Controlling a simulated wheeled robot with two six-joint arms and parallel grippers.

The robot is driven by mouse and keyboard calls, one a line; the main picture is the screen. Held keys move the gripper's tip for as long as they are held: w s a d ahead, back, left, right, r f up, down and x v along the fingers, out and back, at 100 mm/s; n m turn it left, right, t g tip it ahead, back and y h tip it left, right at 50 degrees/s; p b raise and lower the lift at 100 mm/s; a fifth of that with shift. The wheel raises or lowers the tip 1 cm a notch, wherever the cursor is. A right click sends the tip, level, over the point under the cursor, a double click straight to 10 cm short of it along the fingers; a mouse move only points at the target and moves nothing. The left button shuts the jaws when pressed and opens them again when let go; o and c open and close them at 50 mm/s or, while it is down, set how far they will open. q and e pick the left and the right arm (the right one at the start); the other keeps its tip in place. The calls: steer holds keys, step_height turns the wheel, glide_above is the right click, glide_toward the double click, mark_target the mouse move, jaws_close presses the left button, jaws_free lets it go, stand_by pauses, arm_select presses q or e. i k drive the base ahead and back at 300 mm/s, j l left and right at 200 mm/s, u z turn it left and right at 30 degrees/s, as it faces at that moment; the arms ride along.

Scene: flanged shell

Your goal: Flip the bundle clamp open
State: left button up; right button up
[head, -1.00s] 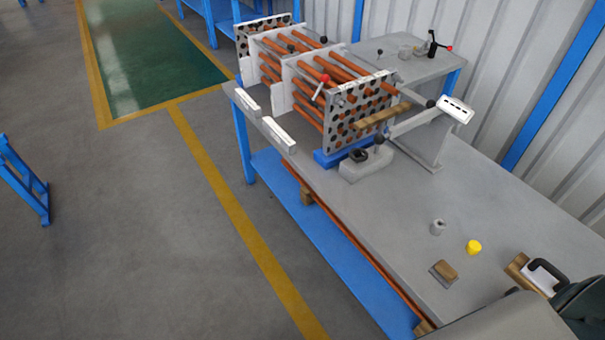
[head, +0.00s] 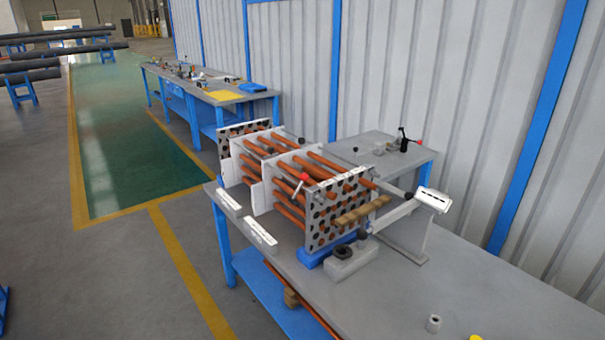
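A bundle of copper-coloured tubes (head: 287,203) runs through pale plates and a perforated end plate (head: 330,222) on the grey workbench. A small lever with a red tip (head: 303,177) stands tilted at the top of the bundle, near the end plate. A black clamp-like handle with a red knob (head: 405,138) stands upright on the side table behind. I cannot tell for certain which of these is the bundle clamp, or whether it is latched. Neither of my grippers is in view.
The workbench (head: 395,295) is mostly bare at the front right, with a small grey cylinder (head: 433,323) and a yellow piece (head: 475,338) near the lower edge. A white labelled block (head: 432,200) sticks out right of the bundle. A corrugated wall (head: 460,90) stands behind.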

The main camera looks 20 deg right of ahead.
mark_target(304, 176)
steer(key=i+l+u, duration=0.1)
steer(key=l+u, duration=0.25)
steer(key=i+l+u, duration=0.1)
steer(key=u, duration=0.25)
